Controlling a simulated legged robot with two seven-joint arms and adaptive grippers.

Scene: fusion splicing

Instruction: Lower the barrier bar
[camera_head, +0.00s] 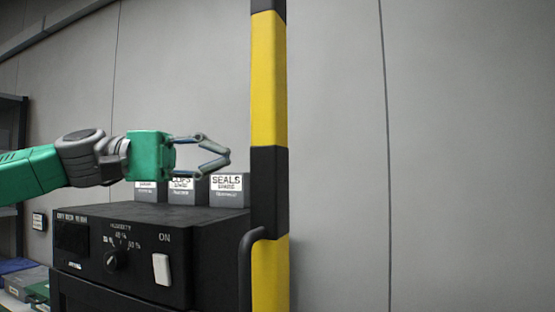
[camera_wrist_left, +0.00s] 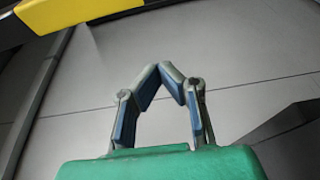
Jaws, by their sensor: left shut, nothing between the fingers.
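The barrier bar (camera_head: 268,80) is a square bar with yellow and black bands. It stands upright in the head view, running from the top edge to the bottom edge. Part of it also shows at the top left of the left wrist view (camera_wrist_left: 38,18). My left gripper (camera_head: 227,159) reaches in from the left, above the black cabinet, and ends a little left of the bar, apart from it in the picture. In the left wrist view its fingertips (camera_wrist_left: 166,70) meet with nothing between them. My right gripper is in neither view.
A black cabinet (camera_head: 210,222) with a dial (camera_head: 114,259) and a white switch (camera_head: 161,269) stands below my left gripper. Grey labelled boxes (camera_head: 229,191) stand behind it. A dark curved handle (camera_head: 246,262) is beside the bar. A plain grey wall (camera_head: 460,150) is at the right.

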